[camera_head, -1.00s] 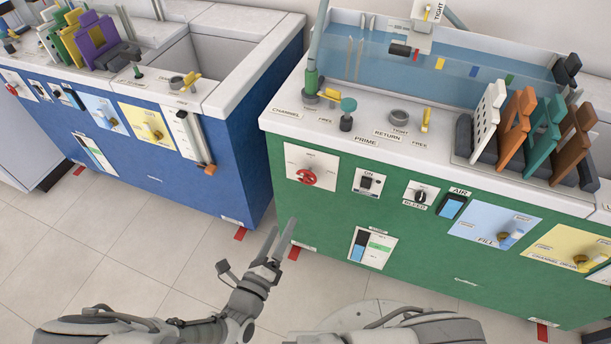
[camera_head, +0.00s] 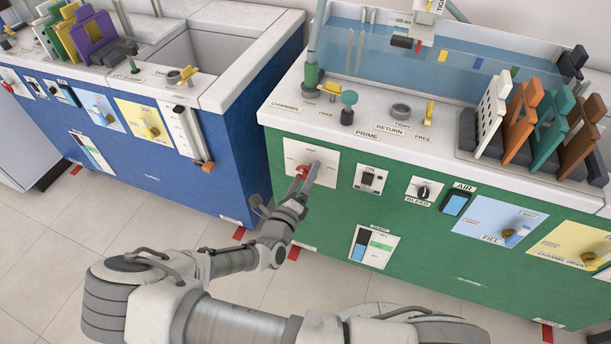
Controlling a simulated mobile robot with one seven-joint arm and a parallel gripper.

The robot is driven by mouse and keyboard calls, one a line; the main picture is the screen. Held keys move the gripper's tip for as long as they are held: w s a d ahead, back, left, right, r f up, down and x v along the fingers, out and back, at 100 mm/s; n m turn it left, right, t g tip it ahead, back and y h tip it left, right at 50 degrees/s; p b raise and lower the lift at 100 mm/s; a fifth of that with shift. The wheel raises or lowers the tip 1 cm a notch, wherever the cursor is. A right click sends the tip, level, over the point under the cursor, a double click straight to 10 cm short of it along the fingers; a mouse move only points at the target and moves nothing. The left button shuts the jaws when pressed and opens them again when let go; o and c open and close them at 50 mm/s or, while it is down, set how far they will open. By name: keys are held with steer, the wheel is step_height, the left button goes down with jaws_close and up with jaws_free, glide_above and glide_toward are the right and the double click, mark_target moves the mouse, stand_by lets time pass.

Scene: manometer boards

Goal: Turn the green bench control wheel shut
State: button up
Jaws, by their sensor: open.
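The green bench (camera_head: 330,212) stands at the right with a white top. Its red control wheel (camera_head: 301,171) sits on a white square panel (camera_head: 327,159) at the left end of the green front. My gripper (camera_head: 307,174) is at the wheel, with its open fingers reaching up over it. The fingers hide much of the wheel, so its pointer and setting cannot be read. I cannot tell whether the fingers touch the wheel.
Right of the wheel are the ON switch (camera_head: 368,180), the BLEED knob (camera_head: 423,192) and the blue AIR switch (camera_head: 456,204). The white top's edge overhangs above the wheel. A blue bench (camera_head: 150,175) stands at the left, with a gap of floor between.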

steer(key=shift+w+d, duration=0.15)
steer(key=shift+w, duration=0.2)
steer(key=c, duration=1.3)
steer(key=shift+r+p, duration=0.1)
steer(key=shift+p, duration=0.3)
